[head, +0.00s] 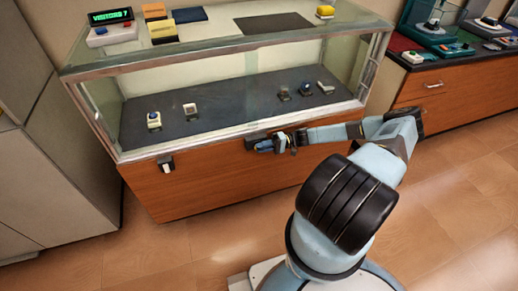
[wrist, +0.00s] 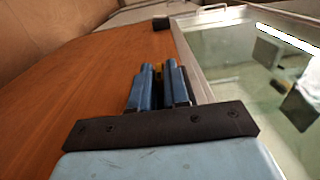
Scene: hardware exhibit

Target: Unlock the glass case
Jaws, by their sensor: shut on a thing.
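The glass case (head: 115,152) stands on a wooden base, with its glass front facing me. My gripper (head: 262,146) is at the lower front frame of the case, right of centre, beside a dark block. In the wrist view, the two blue fingers of my gripper (wrist: 158,74) are close together on a small yellow thing (wrist: 158,68), mostly hidden between them; I cannot tell whether it is a key. A dark fitting with a white part (head: 167,164) is on the front at the left. A black block (wrist: 161,23) shows ahead of the fingers along the frame.
Inside the case, several small items stand on a dark floor. On its top are a green-lit display (head: 110,16), yellow boxes (head: 160,28), a dark mat (head: 273,25) and a yellow item (head: 325,12). Grey cabinets (head: 40,160) stand left. A wooden counter (head: 440,88) stands right.

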